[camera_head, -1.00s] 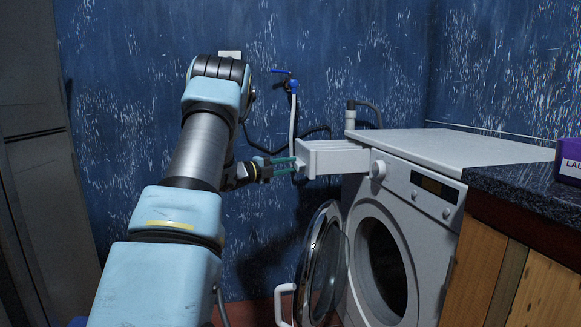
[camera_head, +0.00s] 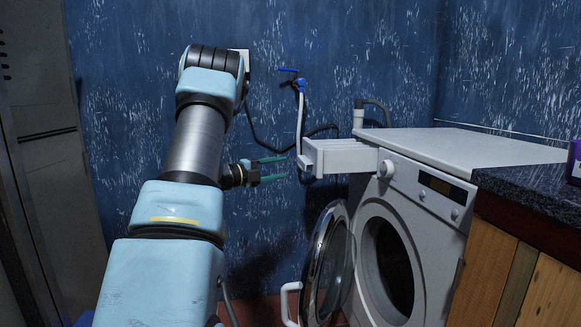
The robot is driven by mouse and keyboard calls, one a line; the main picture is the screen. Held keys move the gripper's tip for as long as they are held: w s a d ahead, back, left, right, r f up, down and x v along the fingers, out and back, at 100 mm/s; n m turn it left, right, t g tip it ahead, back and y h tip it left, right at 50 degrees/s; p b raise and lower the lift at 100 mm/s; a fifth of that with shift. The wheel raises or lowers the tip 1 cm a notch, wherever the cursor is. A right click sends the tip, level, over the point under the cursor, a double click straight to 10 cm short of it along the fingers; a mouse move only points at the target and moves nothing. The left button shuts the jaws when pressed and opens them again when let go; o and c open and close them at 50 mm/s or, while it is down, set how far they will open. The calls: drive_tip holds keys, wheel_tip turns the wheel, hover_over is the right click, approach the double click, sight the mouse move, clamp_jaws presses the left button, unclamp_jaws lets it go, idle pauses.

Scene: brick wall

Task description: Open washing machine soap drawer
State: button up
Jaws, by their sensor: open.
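The white washing machine (camera_head: 428,218) stands right of centre. Its soap drawer (camera_head: 345,161) sticks out far to the left from the top left of the front. The drawer's front and handle (camera_head: 306,162) face my gripper. My gripper (camera_head: 286,168) is open and empty, with its two green fingers pointing right. A small gap shows between the fingertips and the drawer handle. The machine's round door (camera_head: 325,262) hangs wide open below the drawer, and the dark drum opening (camera_head: 388,262) shows.
A dark stone counter (camera_head: 535,191) with wooden fronts stands close on the right, with a purple box (camera_head: 575,165) on it. A blue tap (camera_head: 300,85) and hoses are on the blue wall behind. A grey locker (camera_head: 45,150) stands at left.

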drive_tip(key=v, duration=0.4)
